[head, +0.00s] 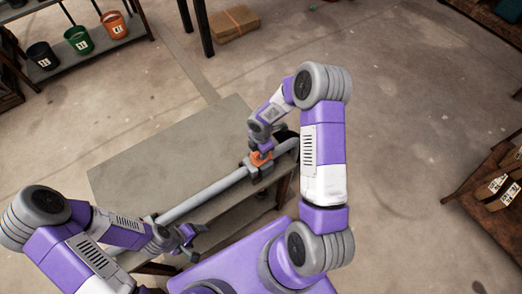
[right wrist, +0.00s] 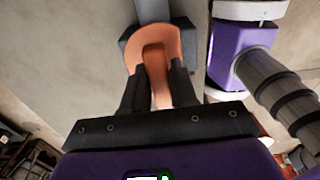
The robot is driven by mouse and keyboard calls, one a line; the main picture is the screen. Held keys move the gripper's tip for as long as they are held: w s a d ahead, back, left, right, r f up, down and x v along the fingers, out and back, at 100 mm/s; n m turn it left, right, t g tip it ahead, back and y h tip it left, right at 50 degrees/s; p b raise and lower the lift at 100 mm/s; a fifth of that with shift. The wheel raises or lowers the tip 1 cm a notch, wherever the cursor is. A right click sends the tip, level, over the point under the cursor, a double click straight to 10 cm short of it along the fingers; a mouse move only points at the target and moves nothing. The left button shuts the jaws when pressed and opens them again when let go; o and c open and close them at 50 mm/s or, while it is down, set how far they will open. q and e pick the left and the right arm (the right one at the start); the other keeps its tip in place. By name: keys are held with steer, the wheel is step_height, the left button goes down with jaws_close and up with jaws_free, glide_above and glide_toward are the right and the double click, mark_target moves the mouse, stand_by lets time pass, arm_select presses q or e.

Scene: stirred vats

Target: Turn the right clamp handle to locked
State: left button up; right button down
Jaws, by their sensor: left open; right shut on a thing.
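The right clamp has an orange handle (head: 259,159) and sits on a grey pipe (head: 215,188) that runs along the front of a grey table. In the right wrist view the orange handle (right wrist: 155,62) stands between the two dark fingers of my right gripper (right wrist: 160,88), which is shut on it. The dark clamp body (right wrist: 180,40) shows behind it. Whether the handle is at locked cannot be told. My left gripper (head: 190,237) is open and empty by the front edge of the table, near the pipe's left part.
The grey table top (head: 150,150) is bare behind the pipe. A shelf at the back left holds black (head: 43,56), green (head: 78,40) and orange (head: 115,25) buckets. A cardboard stack (head: 234,23) lies on the floor. A wooden pallet table (head: 490,195) stands at the right.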

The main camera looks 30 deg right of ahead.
steer(key=c, duration=1)
jaws_free()
steer(key=shift+r, duration=0.1)
step_height(320, 180, up, 7)
steer(key=shift+r+p, duration=0.2)
steer(key=shift+p, duration=0.55)
